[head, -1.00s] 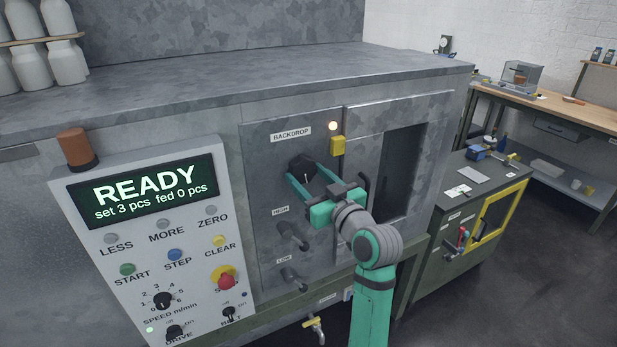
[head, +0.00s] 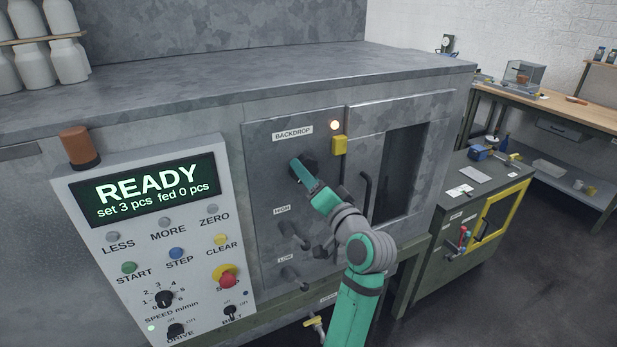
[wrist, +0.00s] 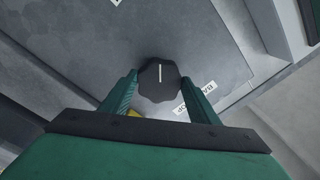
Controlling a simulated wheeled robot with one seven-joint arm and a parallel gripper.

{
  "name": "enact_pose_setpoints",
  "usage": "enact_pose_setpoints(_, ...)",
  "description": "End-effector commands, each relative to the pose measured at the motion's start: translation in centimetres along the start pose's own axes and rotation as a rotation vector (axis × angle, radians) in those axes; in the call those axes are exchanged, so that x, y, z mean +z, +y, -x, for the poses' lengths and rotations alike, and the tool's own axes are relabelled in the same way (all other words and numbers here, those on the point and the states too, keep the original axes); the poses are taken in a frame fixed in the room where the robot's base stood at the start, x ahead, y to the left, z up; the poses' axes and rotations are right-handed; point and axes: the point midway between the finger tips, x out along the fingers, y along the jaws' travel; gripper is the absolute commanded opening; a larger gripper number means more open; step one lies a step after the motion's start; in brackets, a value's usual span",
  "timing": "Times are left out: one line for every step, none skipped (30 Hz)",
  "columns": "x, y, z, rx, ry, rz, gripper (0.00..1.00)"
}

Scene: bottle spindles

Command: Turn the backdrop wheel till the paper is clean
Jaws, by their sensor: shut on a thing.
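The backdrop wheel is a dark, lobed knob (head: 308,166) on the grey machine panel, below the BACKDROP label (head: 292,133). In the wrist view the knob (wrist: 159,80) shows a pale index line and sits between my two green fingers. My gripper (head: 300,170) is shut on the knob, with the wrist rolled. In the wrist view my gripper (wrist: 160,90) has one finger on each side of the knob. I cannot see the backdrop paper; the window (head: 400,170) to the right looks dark.
HIGH and LOW knobs (head: 293,232) are below. A door handle (head: 368,195) stands close right of my wrist. The control panel (head: 150,240) reads READY at left.

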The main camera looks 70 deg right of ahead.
Motion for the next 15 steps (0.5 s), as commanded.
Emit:
enact_pose_setpoints(0.31, -0.04, -0.09, 0.002, -0.004, -0.043, 0.33)
enact_pose_setpoints(0.31, -0.06, -0.09, 0.003, -0.002, -0.072, 0.33)
enact_pose_setpoints(0.30, -0.08, -0.09, 0.004, 0.000, -0.109, 0.33)
enact_pose_setpoints(0.30, -0.10, -0.09, 0.005, 0.002, -0.138, 0.33)
enact_pose_setpoints(0.30, -0.11, -0.09, 0.005, 0.003, -0.167, 0.33)
enact_pose_setpoints(0.32, -0.14, -0.10, 0.006, 0.005, -0.205, 0.33)
enact_pose_setpoints(0.32, -0.13, -0.10, 0.008, 0.006, -0.234, 0.33)
enact_pose_setpoints(0.33, -0.14, -0.10, 0.009, 0.008, -0.262, 0.33)
enact_pose_setpoints(0.35, -0.15, -0.11, 0.011, 0.009, -0.300, 0.33)
enact_pose_setpoints(0.33, -0.13, -0.10, 0.013, 0.011, -0.328, 0.33)
enact_pose_setpoints(0.34, -0.14, -0.10, 0.014, 0.013, -0.356, 0.33)
enact_pose_setpoints(0.36, -0.19, -0.12, 0.014, 0.014, -0.394, 0.33)
enact_pose_setpoints(0.31, -0.19, -0.10, 0.015, 0.017, -0.422, 0.33)
enact_pose_setpoints(0.31, -0.22, -0.11, 0.016, 0.018, -0.451, 0.33)
enact_pose_setpoints(0.32, -0.27, -0.13, 0.017, 0.020, -0.489, 0.33)
